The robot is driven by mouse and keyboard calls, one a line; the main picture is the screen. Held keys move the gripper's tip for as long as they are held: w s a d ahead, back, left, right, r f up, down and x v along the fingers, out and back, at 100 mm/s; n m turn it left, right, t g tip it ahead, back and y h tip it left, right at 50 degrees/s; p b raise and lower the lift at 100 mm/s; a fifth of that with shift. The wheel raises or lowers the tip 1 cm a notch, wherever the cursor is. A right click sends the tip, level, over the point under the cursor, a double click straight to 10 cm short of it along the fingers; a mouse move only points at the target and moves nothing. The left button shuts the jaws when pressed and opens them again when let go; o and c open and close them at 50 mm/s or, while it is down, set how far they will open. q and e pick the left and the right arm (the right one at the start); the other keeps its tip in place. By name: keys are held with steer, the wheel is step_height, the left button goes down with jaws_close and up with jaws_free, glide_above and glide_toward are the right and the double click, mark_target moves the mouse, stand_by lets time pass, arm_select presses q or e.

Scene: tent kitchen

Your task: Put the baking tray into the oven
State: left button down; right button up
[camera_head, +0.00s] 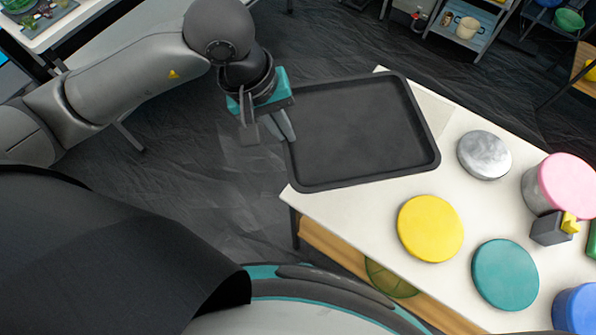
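The black rectangular baking tray (360,130) lies on the far left end of the white table and sticks out past its left edge. My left gripper (267,131), with a teal body, hangs just beside the tray's left rim. Its two fingers point down and show a gap, with nothing seen between them. Whether a finger touches the rim is hard to tell. My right gripper is not in view. No oven can be made out.
On the white table (330,210) are a silver lid (484,155), a yellow lid (430,228), a teal lid (504,274), a pink-lidded canister (562,184) and a dark block (549,229). A shelf (468,24) stands behind. The dark floor left of the table is clear.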

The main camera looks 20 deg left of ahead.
arm_select(q)
steer(key=b, duration=0.2)
glide_above(292, 182)
step_height(292, 182, down, 14)
steer(key=shift+s+a+f+b, duration=0.1)
steer(key=shift+a+f+b, duration=0.15)
steer(key=shift+f, duration=0.75)
steer(key=shift+s+a+f+b, duration=0.15)
steer(key=shift+f+b, duration=0.1)
steer(key=shift+f, duration=0.7)
steer(key=c, duration=1.5)
jaws_free()
steer(key=shift+f, duration=0.25)
steer(key=o, duration=0.4)
